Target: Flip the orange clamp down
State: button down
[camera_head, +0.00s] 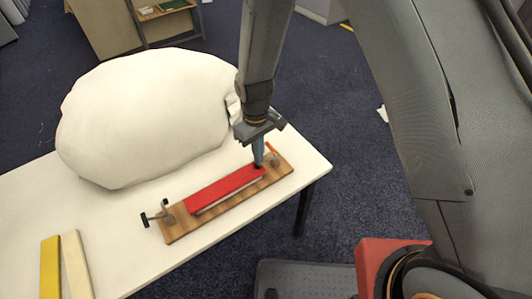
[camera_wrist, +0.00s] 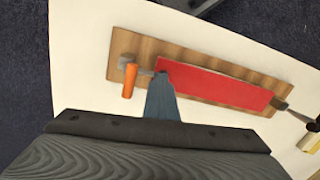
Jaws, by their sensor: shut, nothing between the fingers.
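The orange clamp's handle (camera_head: 271,148) is at the right end of a wooden board (camera_head: 175,233) on the white table, partly behind my gripper. In the wrist view the orange handle (camera_wrist: 129,81) is left of my fingertips, with a grey metal piece at its upper end. My gripper (camera_head: 259,163) points down over the right end of the red strip (camera_head: 225,188) on the board. Its blue-grey fingers (camera_wrist: 162,80) are shut and empty, beside the clamp's thin dark arm. Whether they touch it I cannot tell.
A black-handled clamp (camera_head: 157,213) sits at the board's left end. A large white bulky object (camera_head: 145,115) lies behind the board. Yellow (camera_head: 50,268) and cream (camera_head: 76,265) strips lie at the lower left. The table's right edge (camera_head: 318,172) is close to the board.

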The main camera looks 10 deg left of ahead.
jog(key=r+p, duration=0.1)
jog(key=a+r+p, duration=0.2)
jog(key=r, duration=0.1)
jog(key=shift+w+a, duration=0.1)
jog(key=shift+w, duration=0.25)
jog(key=s+a+r+b, duration=0.3)
jog(key=s+a+r, duration=0.1)
jog(key=a+r, duration=0.15)
jog(key=w+d+r+m+t, duration=0.1)
jog(key=d+r+m, duration=0.15)
jog(key=d, duration=0.55)
jog(key=w+d+r+m, duration=0.1)
jog(key=d+r+m, duration=0.15)
jog(key=d, duration=0.45)
jog(key=s+d+r+m, duration=0.2)
jog(key=s+d, duration=0.1)
jog(key=d, duration=0.5)
jog(key=s+d+r+m+t+b, duration=0.1)
jog(key=s+d+r+m, duration=0.1)
jog(key=d, duration=0.7)
jog(key=shift+s, duration=0.45)
jog(key=shift+a, duration=0.2)
